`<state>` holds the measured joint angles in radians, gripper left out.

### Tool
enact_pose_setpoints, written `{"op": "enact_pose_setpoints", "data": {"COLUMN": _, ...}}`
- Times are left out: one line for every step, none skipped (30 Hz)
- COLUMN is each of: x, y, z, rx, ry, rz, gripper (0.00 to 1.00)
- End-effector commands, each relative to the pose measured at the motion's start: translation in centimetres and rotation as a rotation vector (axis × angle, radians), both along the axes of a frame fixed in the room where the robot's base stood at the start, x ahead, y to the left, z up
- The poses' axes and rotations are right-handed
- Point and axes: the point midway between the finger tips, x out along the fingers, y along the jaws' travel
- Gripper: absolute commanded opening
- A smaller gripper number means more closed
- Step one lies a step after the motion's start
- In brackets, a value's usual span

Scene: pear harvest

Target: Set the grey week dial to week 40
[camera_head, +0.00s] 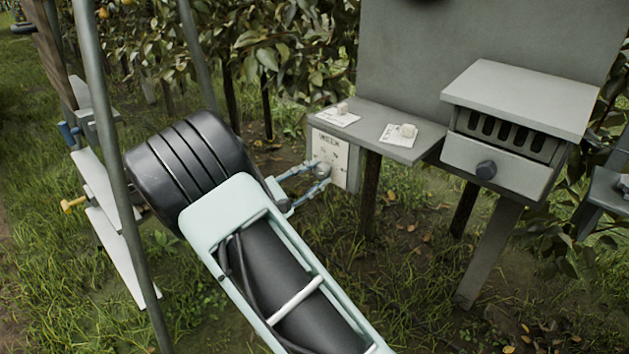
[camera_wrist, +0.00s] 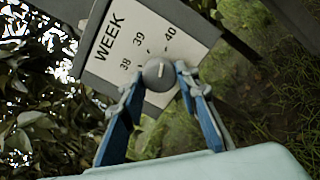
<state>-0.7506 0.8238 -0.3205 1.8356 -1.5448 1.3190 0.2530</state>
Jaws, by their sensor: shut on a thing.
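The grey week dial (camera_wrist: 154,77) is a round knob with a white pointer line on a white WEEK plate (camera_wrist: 112,75), marked 38, 39 and 40. In the wrist view the pointer line tilts slightly right of straight up, roughly toward the 40. My gripper (camera_wrist: 160,80) has its blue fingers on either side of the dial and is shut on it. In the head view the plate (camera_head: 327,150) hangs below the shelf's left end, and my gripper (camera_head: 305,184) reaches it from the left. The dial is small there and its pointer is unreadable.
The grey shelf (camera_head: 375,122) above the plate carries two paper cards with small pale objects. Metal poles (camera_head: 110,150) rise at left. Grass lies below.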

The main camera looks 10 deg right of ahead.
Motion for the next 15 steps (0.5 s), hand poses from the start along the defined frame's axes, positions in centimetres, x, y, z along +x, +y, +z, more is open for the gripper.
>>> {"op": "enact_pose_setpoints", "data": {"x": 0.02, "y": 0.05, "z": -0.19, "rx": 0.015, "ry": -0.021, "rz": 0.001, "gripper": 0.05}}
{"op": "enact_pose_setpoints", "data": {"x": 0.01, "y": 0.05, "z": -0.19, "rx": 0.024, "ry": -0.032, "rz": 0.001, "gripper": 0.05}}
{"op": "enact_pose_setpoints", "data": {"x": 0.02, "y": 0.05, "z": -0.16, "rx": 0.034, "ry": -0.046, "rz": 0.001, "gripper": 0.05}}
{"op": "enact_pose_setpoints", "data": {"x": 0.02, "y": 0.05, "z": -0.15, "rx": 0.040, "ry": -0.055, "rz": 0.001, "gripper": 0.05}}
{"op": "enact_pose_setpoints", "data": {"x": 0.02, "y": 0.05, "z": -0.14, "rx": 0.047, "ry": -0.065, "rz": 0.001, "gripper": 0.05}}
{"op": "enact_pose_setpoints", "data": {"x": 0.02, "y": 0.05, "z": -0.11, "rx": 0.054, "ry": -0.074, "rz": 0.001, "gripper": 0.05}}
{"op": "enact_pose_setpoints", "data": {"x": 0.02, "y": 0.05, "z": -0.09, "rx": 0.059, "ry": -0.081, "rz": 0.001, "gripper": 0.05}}
{"op": "enact_pose_setpoints", "data": {"x": 0.02, "y": 0.05, "z": -0.07, "rx": 0.063, "ry": -0.087, "rz": 0.001, "gripper": 0.05}}
{"op": "enact_pose_setpoints", "data": {"x": 0.02, "y": 0.05, "z": -0.05, "rx": 0.068, "ry": -0.094, "rz": 0.001, "gripper": 0.05}}
{"op": "enact_pose_setpoints", "data": {"x": 0.02, "y": 0.05, "z": -0.04, "rx": 0.071, "ry": -0.098, "rz": 0.001, "gripper": 0.05}}
{"op": "enact_pose_setpoints", "data": {"x": 0.02, "y": 0.05, "z": -0.02, "rx": 0.074, "ry": -0.101, "rz": 0.001, "gripper": 0.05}}
{"op": "enact_pose_setpoints", "data": {"x": 0.02, "y": 0.05, "z": -0.01, "rx": 0.076, "ry": -0.104, "rz": 0.001, "gripper": 0.05}}
{"op": "enact_pose_setpoints", "data": {"x": 0.03, "y": 0.06, "z": 0.00, "rx": 0.078, "ry": -0.107, "rz": 0.001, "gripper": 0.05}}
{"op": "enact_pose_setpoints", "data": {"x": 0.03, "y": 0.06, "z": 0.01, "rx": 0.079, "ry": -0.107, "rz": 0.001, "gripper": 0.05}}
{"op": "enact_pose_setpoints", "data": {"x": 0.03, "y": 0.06, "z": 0.03, "rx": 0.080, "ry": -0.109, "rz": 0.001, "gripper": 0.05}}
